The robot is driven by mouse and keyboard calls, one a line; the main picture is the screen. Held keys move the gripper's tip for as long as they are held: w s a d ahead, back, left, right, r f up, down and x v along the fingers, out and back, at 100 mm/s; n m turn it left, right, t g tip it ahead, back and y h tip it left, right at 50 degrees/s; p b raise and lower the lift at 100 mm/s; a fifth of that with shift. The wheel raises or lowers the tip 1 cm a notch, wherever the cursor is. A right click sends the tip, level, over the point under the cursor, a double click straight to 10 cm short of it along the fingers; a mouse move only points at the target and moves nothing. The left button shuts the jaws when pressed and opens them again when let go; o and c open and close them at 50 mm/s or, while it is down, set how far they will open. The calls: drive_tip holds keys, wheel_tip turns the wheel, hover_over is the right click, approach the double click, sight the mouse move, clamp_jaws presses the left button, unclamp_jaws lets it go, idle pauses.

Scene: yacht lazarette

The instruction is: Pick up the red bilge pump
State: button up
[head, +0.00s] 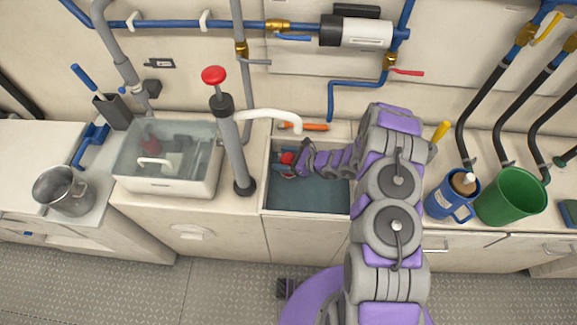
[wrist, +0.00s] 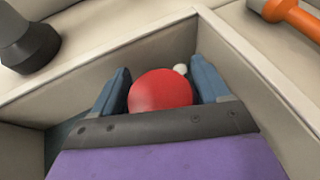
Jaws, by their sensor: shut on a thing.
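The red bilge pump (head: 287,158) shows in the head view as a small red shape at the back left of an open bin (head: 307,214) with a blue-grey floor. In the wrist view its rounded red end (wrist: 162,91) sits between the two blue-grey fingers. My gripper (head: 296,164) reaches down into the bin from the right and is shut on the pump. In the wrist view my gripper (wrist: 163,88) has a finger on each side of the red end. The rest of the pump is hidden by the gripper.
A grey upright hand pump with a red knob (head: 213,75) stands just left of the bin. An orange-handled tool (head: 303,127) lies behind it. A blue mug (head: 442,207) and green bucket (head: 510,197) stand right.

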drive_tip(key=shift+d, duration=0.3)
drive_tip(key=c, duration=0.5)
drive_tip(key=shift+a, duration=0.1)
drive_tip(key=shift+a+r, duration=0.1)
drive_tip(key=shift+a, duration=0.05)
